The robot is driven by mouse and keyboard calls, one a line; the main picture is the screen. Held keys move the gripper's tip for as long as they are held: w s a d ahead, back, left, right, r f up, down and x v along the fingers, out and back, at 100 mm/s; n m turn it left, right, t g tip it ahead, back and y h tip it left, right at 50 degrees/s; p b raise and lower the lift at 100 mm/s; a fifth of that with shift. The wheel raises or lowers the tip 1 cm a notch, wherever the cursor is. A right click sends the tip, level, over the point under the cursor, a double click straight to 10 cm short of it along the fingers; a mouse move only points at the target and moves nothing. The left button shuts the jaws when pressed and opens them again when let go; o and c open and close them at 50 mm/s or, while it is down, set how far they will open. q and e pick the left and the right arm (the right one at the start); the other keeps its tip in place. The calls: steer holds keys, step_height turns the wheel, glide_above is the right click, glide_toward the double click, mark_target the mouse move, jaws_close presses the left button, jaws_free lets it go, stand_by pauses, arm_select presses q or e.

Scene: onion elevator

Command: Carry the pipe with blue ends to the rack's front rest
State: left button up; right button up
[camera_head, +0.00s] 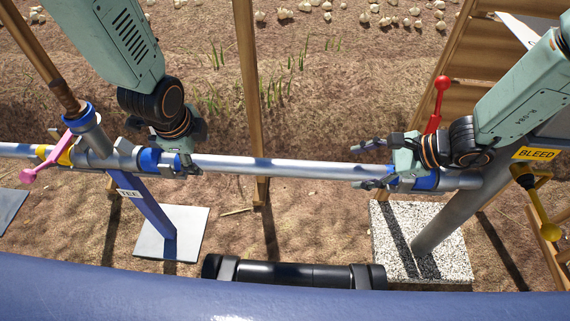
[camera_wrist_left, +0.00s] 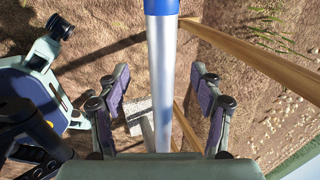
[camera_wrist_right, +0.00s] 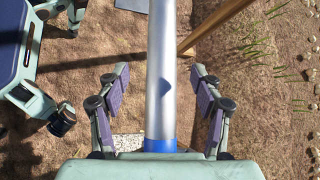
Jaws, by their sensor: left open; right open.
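The grey pipe with blue ends (camera_head: 290,168) lies level across the head view, between the TEE fitting (camera_head: 100,150) on the left and the larger grey pipework near the BLEED sign on the right. My left gripper (camera_head: 186,162) is at the pipe's left end, beside the blue band. My right gripper (camera_head: 372,165) is at its right end, beside the other blue band. In the left wrist view the pipe (camera_wrist_left: 161,75) runs between open fingers. In the right wrist view the pipe (camera_wrist_right: 160,75) also runs between open fingers. I cannot make out the rack's front rest.
A pink handle (camera_head: 45,163) is at the left and a red lever (camera_head: 438,100) stands near my right gripper. A yellow handle (camera_head: 540,200) hangs below the BLEED sign (camera_head: 536,154). A wooden post (camera_head: 248,80) rises behind the pipe. A speckled slab (camera_head: 445,262) lies at right.

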mark_target(207, 160)
arm_select(q)
steer(key=shift+w, duration=0.2)
arm_select(e)
steer(key=shift+w, duration=0.25)
steer(key=shift+s, duration=0.1)
arm_select(q)
steer(key=shift+f, duration=0.1)
steer(key=shift+f, duration=0.3)
arm_select(e)
steer(key=shift+a+f, duration=0.25)
steer(key=shift+f, duration=0.05)
arm_select(q)
steer(key=shift+x, duration=3.5)
arm_select(e)
steer(key=shift+x, duration=3.55)
arm_select(q)
jaws_close()
arm_select(e)
jaws_close()
arm_select(q)
steer(key=shift+r, duration=0.1)
arm_select(e)
steer(key=shift+r, duration=0.1)
